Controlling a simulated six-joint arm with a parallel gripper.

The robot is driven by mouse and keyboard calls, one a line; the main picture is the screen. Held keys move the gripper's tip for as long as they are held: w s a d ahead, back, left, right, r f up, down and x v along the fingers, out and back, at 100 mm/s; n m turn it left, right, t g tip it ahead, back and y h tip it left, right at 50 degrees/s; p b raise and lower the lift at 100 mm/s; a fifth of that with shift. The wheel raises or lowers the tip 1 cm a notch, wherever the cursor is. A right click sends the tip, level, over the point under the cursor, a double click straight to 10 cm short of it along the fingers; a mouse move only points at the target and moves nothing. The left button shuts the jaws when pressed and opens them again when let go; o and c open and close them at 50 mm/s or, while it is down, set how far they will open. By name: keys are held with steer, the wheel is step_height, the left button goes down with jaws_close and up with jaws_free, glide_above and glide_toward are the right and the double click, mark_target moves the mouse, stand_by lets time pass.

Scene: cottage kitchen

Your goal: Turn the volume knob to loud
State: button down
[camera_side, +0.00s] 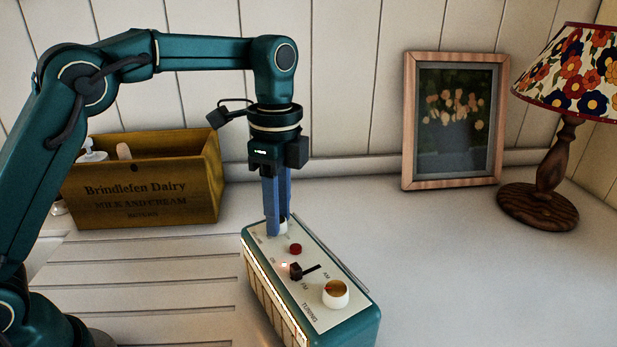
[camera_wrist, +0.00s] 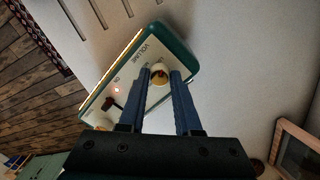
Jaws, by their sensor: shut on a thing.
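The radio (camera_side: 352,322) is a teal box with a cream top panel, standing on the white counter. Its volume knob (camera_wrist: 160,80), cream with a gold-brown top and a small red mark, sits beside the word VOLUME in the wrist view. My gripper (camera_side: 277,228) points straight down at the radio's far end. Its two blue fingers (camera_wrist: 160,72) are shut on the volume knob, one on each side. In the side view the fingers hide most of this knob. How far the knob is turned is hard to read.
A yellow wooden crate (camera_side: 150,200) is behind left. A framed picture (camera_side: 409,130) and a lamp (camera_side: 540,209) are at right. The right counter is clear.

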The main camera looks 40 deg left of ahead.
steer(key=c, duration=0.6)
jaws_free()
steer(key=shift+w+r, duration=0.1)
steer(key=shift+r, duration=2.45)
steer(key=shift+a, duration=0.1)
steer(key=s+a+r+n+t, duration=0.35)
steer(key=s+r, duration=0.35)
steer(key=s, duration=0.3)
steer(key=s+f+n+t, duration=0.2)
steer(key=s+f+n, duration=0.4)
steer(key=f+n, duration=0.3)
steer(key=shift+s+a+f+n+t, duration=0.35)
steer(key=shift+a+f+n, duration=0.1)
steer(key=shift+n, duration=0.5)
